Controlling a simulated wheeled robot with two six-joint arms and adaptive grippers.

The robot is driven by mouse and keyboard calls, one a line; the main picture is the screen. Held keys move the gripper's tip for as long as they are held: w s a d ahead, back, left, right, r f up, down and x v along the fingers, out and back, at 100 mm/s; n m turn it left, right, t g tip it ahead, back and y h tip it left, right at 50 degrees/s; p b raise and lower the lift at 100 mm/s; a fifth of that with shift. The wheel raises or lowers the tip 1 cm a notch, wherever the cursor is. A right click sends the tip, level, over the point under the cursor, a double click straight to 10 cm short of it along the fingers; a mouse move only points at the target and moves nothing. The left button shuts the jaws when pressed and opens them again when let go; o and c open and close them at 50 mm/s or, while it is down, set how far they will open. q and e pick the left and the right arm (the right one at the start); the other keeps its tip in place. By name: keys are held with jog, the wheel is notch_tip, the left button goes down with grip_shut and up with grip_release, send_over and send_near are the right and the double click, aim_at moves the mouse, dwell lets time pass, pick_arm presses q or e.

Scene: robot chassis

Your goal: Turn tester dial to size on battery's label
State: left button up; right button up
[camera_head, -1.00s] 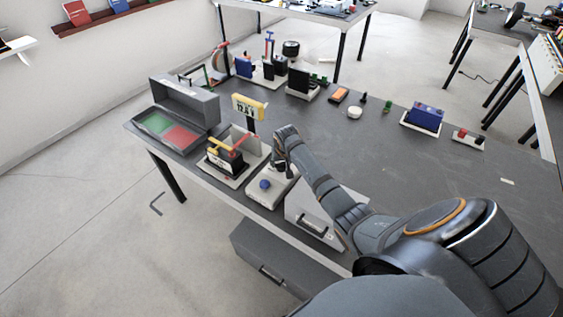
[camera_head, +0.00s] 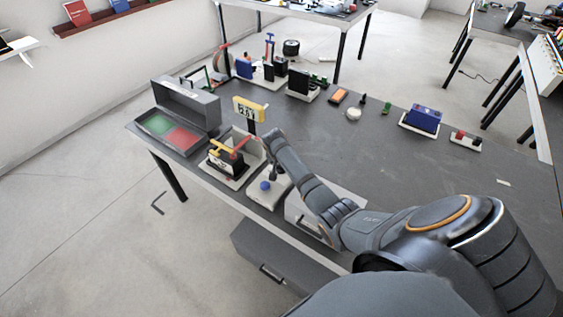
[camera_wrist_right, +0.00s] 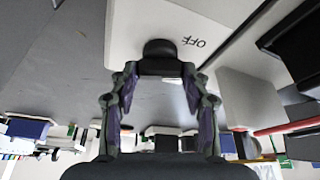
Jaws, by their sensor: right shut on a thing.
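The tester (camera_head: 254,196) is a pale box near the table's front edge, with a blue button (camera_head: 265,186) on top. Its black dial (camera_wrist_right: 160,48) shows in the right wrist view between my fingertips, beside the printed word OFF. My right gripper (camera_wrist_right: 160,72) is shut on the dial; in the head view the gripper (camera_head: 272,172) points down onto the tester. The dark battery (camera_head: 224,162) stands left of the tester, with red and yellow clamps on it; I cannot read its label. A yellow display (camera_head: 249,108) stands behind it. My left gripper is out of view.
An open grey case (camera_head: 187,104) with green and red compartments stands at the left. A blue battery block (camera_head: 424,118) sits farther right.

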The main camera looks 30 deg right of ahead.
jog(key=m+g, duration=0.1)
jog(key=m, duration=0.1)
jog(key=shift+w+m+h, duration=0.1)
jog(key=shift+m+h, duration=0.2)
jog(key=shift+m+g+h+b, duration=0.3)
jog(key=shift+m+g+b, duration=0.3)
jog(key=shift+m+b, duration=0.95)
jog(key=shift+a+m+p, duration=0.1)
jog(key=shift+m+p, duration=0.25)
jog(key=shift+m, duration=0.3)
jog(key=o, duration=1.2)
jog(key=shift+c, duration=0.2)
